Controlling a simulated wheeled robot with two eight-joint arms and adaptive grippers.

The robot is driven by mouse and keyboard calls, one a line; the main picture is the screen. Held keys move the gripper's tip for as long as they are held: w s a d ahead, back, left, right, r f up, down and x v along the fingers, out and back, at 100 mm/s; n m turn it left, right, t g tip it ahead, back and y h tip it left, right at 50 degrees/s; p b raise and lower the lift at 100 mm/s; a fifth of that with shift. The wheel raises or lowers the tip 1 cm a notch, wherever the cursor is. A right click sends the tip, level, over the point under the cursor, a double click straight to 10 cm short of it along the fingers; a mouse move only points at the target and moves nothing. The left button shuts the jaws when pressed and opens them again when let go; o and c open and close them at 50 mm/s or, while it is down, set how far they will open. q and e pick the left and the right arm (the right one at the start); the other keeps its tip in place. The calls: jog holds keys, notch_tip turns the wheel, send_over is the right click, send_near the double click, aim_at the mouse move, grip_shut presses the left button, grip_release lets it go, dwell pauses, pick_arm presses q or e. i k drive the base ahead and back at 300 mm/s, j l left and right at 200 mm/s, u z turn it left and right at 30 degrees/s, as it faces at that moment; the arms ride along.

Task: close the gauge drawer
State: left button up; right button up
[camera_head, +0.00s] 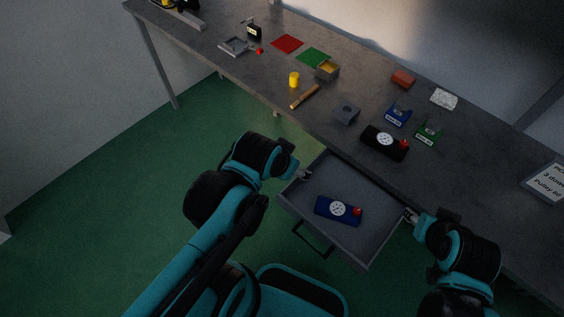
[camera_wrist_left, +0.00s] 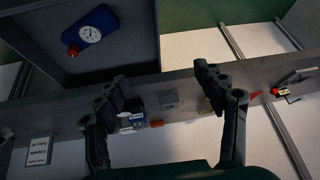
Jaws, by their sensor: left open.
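The gauge drawer (camera_head: 370,238) is pulled out from the front of the bench, with its handle (camera_head: 312,240) on the front face. A blue gauge (camera_head: 338,210) with a white dial and red knob lies inside it. My left gripper (camera_head: 303,175) is at the drawer's left wall near the bench edge. In the left wrist view my left gripper (camera_wrist_left: 160,75) is open with nothing held, and the drawer (camera_wrist_left: 120,58) and blue gauge (camera_wrist_left: 91,29) show upper left. My right gripper (camera_head: 409,214) is at the drawer's right wall; its jaws are too small to read. I cannot tell whether either gripper touches the drawer.
Green floor is clear in front at left.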

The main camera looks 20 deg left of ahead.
aim_at(333, 177)
jog(key=k+j+z, duration=0.1)
jog(key=k, duration=0.25)
jog(key=l+u, duration=0.1)
jog(key=l, duration=0.65)
jog(key=l+u, duration=0.15)
jog(key=l, duration=0.55)
jog(key=k, duration=0.05)
